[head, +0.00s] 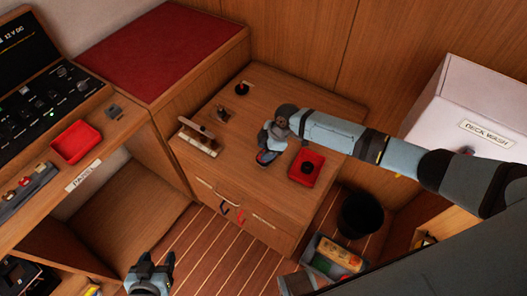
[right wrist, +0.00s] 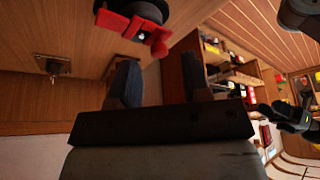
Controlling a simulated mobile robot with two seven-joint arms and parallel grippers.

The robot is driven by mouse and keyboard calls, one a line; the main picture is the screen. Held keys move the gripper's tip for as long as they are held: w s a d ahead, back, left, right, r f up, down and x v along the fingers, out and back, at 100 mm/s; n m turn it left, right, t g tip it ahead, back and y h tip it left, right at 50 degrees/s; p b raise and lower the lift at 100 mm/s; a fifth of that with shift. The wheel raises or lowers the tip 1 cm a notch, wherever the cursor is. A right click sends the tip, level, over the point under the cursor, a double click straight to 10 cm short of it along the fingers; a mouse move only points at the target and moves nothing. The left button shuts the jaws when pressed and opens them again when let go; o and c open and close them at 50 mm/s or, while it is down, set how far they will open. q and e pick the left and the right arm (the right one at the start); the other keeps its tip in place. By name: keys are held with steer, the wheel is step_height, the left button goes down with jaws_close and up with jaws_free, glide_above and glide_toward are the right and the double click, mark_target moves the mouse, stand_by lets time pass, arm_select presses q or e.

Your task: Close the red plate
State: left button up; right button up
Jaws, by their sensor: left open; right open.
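The red plate (head: 298,178) is on the wooden cabinet top, near its front right corner, with a round black piece at its middle. The red part (right wrist: 120,22) with a round black piece near the top of the right wrist view appears to be the same thing. My right gripper (head: 266,156) is just left of the plate, apart from it. In the right wrist view my right gripper (right wrist: 160,72) is open, with nothing between its fingers. My left gripper (head: 152,266) is open and empty at the bottom left, over the floor. The plate's hinge side cannot be told.
On the cabinet top (head: 225,125) are a small red-and-black knob (head: 242,88) and a pale bracket (head: 198,135). A red tray (head: 76,142) lies on the panel desk at left. A black bin (head: 360,214) and a grey crate (head: 333,258) stand right of the cabinet.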

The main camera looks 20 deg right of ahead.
steer(key=shift+x, duration=1.05)
jaws_close()
steer(key=shift+w+a+r+m+p, duration=0.1)
steer(key=shift+w+r+m+p, duration=0.05)
steer(key=shift+m+p, duration=0.2)
steer(key=shift+w+m, duration=0.1)
steer(key=shift+m, duration=0.15)
jaws_free()
